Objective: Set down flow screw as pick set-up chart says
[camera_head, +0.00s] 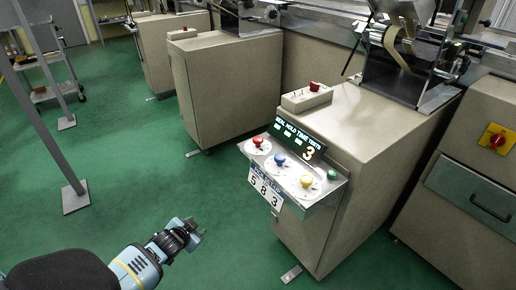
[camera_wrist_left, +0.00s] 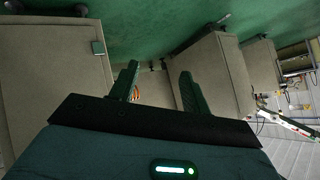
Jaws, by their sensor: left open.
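A sloped control panel (camera_head: 325,196) on the front of a beige machine carries three white dials with coloured knobs: red (camera_head: 257,141), blue (camera_head: 280,159) and yellow (camera_head: 306,181). A green button (camera_head: 332,174) sits at its right end. A dark display (camera_head: 297,139) behind the dials shows small green lettering and a large 3. A white chart (camera_head: 265,189) on the panel's front reads 5 8 3; its heading is too small to read. My left gripper (camera_head: 193,228) is open and empty, left of and below the panel; it also shows in the left wrist view (camera_wrist_left: 159,80). My right gripper is out of view.
A grey box with a red button (camera_head: 307,97) sits on the machine top behind the display. Another beige cabinet (camera_head: 225,90) stands further back. A grey post foot (camera_head: 76,198) is at the left. Green floor (camera_head: 130,160) lies open between.

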